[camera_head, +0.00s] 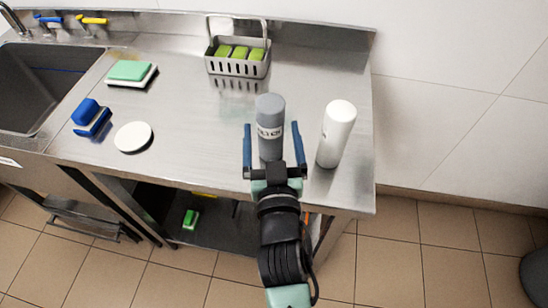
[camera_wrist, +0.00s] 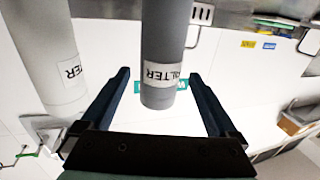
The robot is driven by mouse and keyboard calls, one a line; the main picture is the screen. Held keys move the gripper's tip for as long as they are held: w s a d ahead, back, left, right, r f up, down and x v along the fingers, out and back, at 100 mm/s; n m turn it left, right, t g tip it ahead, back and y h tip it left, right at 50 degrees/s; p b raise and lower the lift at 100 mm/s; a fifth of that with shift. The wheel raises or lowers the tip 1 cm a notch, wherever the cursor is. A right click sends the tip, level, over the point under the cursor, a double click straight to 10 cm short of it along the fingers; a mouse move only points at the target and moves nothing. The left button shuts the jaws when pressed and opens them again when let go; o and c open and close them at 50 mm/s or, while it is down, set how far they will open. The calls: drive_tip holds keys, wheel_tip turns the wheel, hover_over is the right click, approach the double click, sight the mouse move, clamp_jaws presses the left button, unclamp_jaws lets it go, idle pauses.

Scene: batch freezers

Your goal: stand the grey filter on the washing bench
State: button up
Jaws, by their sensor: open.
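The grey filter (camera_head: 270,127) is a grey cylinder with a white label, standing upright on the steel washing bench (camera_head: 190,120) near its front right. In the wrist view the grey filter (camera_wrist: 167,50) appears between the two fingers, with clear space on both sides. My gripper (camera_head: 272,135) is open, its blue fingers on either side of the filter; it also shows in the wrist view (camera_wrist: 160,85). I cannot tell whether the filter's base is hidden behind the gripper. A white filter (camera_head: 337,134) stands just right of my gripper, and it shows at left in the wrist view (camera_wrist: 45,55).
A metal basket (camera_head: 238,67) with green sponges stands at the back. A white disc (camera_head: 133,137), a blue brush (camera_head: 90,117) and a green sponge (camera_head: 130,71) lie left, beside the sink (camera_head: 45,85). The bench between disc and gripper is clear.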

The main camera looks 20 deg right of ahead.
drive_tip(key=v, duration=0.6)
drive_tip(key=shift+b, duration=0.4)
drive_tip(key=shift+w+r, duration=0.1)
drive_tip(key=shift+w, duration=0.05)
drive_tip(key=w+a+r+t+y, duration=0.1)
drive_tip(key=w+a+r+t, duration=0.15)
drive_tip(key=r, duration=0.95)
drive_tip(key=w+a+r+t, duration=0.2)
drive_tip(key=w+r+t, duration=0.1)
drive_tip(key=r, duration=0.9)
drive_tip(key=s+a+r+n+t+y, duration=0.1)
drive_tip(key=s+a+r, duration=0.1)
drive_tip(key=r, duration=0.5)
drive_tip(key=s+a+r+n+t+y, duration=0.1)
drive_tip(key=s+a+r+t+y, duration=0.1)
drive_tip(key=r, duration=0.5)
drive_tip(key=s+a+r+n+t+y, duration=0.1)
drive_tip(key=s+a+r+t, duration=0.1)
drive_tip(key=s+a+r, duration=0.2)
wheel_tip(320, 180, up, 3)
drive_tip(key=shift+r+n+y, duration=0.15)
drive_tip(key=shift+n+y, duration=0.25)
drive_tip(key=shift+a+r, duration=0.1)
drive_tip(key=shift+a, duration=0.05)
